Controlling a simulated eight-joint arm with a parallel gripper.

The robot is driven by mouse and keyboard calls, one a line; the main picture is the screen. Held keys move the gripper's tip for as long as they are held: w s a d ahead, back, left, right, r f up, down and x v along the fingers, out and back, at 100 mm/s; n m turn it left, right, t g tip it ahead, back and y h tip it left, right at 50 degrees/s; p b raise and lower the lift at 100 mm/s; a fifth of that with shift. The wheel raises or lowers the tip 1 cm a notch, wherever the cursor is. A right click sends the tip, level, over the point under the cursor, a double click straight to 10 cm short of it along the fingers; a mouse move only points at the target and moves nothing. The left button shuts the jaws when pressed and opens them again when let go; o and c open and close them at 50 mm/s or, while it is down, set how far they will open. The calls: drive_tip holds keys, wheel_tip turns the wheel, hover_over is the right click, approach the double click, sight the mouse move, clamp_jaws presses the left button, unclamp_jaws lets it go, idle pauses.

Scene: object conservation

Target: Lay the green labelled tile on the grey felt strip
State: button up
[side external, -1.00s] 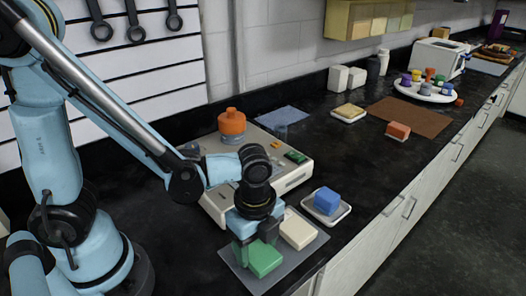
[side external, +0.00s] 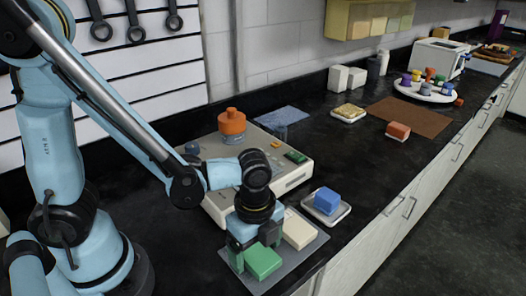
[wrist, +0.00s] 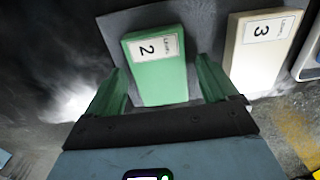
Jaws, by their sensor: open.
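The green tile (side external: 263,263) lies flat on a grey sheet (side external: 291,265) near the counter's front edge. In the wrist view the green tile (wrist: 160,82) shows a white label with a 2. The grey sheet (wrist: 113,24) looks like the grey felt strip. My gripper (side external: 252,247) is low over the tile, pointing down. In the wrist view my gripper (wrist: 160,67) is open, with one green finger on each side of the tile's near part. Gaps show between fingers and tile, more clearly on the left.
A cream tile (side external: 299,230) labelled 3 lies close beside the green one on the same sheet. A blue block (side external: 327,200) on a white dish stands to the right. A beige instrument (side external: 214,207) with an orange bottle (side external: 232,124) stands behind. Dark counter (side external: 350,165) is clear farther right.

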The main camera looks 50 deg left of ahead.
sight(256, 252)
drive_tip(key=shift+r, duration=0.1)
wheel_tip(256, 252, up, 12)
drive_tip(key=w+a+n+t, duration=0.3)
drive_tip(key=a+n+t, duration=0.4)
drive_tip(key=a+n, duration=0.5)
drive_tip(key=n, duration=0.6)
drive_tip(key=shift+w+r, duration=0.35)
drive_tip(key=shift+r, duration=0.05)
